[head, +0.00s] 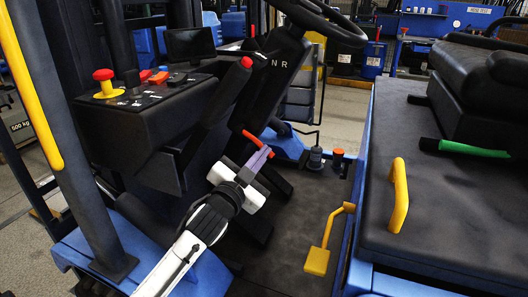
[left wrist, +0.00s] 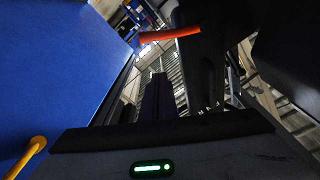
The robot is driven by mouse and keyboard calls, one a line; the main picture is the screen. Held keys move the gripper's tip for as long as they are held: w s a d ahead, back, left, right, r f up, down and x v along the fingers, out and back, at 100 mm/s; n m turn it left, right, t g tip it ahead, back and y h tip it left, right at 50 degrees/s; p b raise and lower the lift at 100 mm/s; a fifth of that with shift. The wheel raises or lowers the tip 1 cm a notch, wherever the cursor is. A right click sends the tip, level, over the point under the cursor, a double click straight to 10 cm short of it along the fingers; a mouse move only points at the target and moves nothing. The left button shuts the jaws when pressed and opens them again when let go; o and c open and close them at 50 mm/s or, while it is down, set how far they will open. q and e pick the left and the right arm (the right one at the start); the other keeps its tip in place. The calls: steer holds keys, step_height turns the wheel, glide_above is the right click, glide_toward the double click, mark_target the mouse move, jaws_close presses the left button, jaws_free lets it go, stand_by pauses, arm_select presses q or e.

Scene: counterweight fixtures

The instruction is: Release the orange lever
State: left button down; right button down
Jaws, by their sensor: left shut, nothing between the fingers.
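A short orange-red lever (head: 252,137) sticks out from the dark steering console, low in the middle of the head view. In the left wrist view an orange bar (left wrist: 170,36), which looks like the same lever, crosses near the top. My left gripper (head: 264,153) is shut and empty. Its purple-grey fingertips are right by the lever and overlap its lower end in the head view. I cannot tell whether they touch. In the left wrist view the dark closed fingers (left wrist: 158,80) point up, just below the bar. My right gripper is out of view.
A black lever with a red knob (head: 246,62) stands above, beside a control box with a red button (head: 103,75). A steering wheel (head: 330,22) is overhead.

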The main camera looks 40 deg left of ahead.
arm_select(q)
steer(key=w+a+f, duration=0.2)
steer(key=w+a, duration=0.1)
steer(key=w, duration=0.2)
steer(key=shift+w+f, duration=0.25)
steer(key=shift+f, duration=0.15)
steer(key=shift+a+f, duration=0.1)
steer(key=shift+s+a+f+m, duration=0.1)
steer(key=shift+f+m, duration=0.15)
steer(key=shift+m, duration=0.15)
steer(key=s+a+f+m+h, duration=0.1)
steer(key=a+f+m, duration=0.4)
steer(key=m, duration=0.5)
steer(key=shift+s+a+f+g, duration=0.15)
steer(key=shift+a+f+g, duration=0.15)
steer(key=shift+a, duration=0.1)
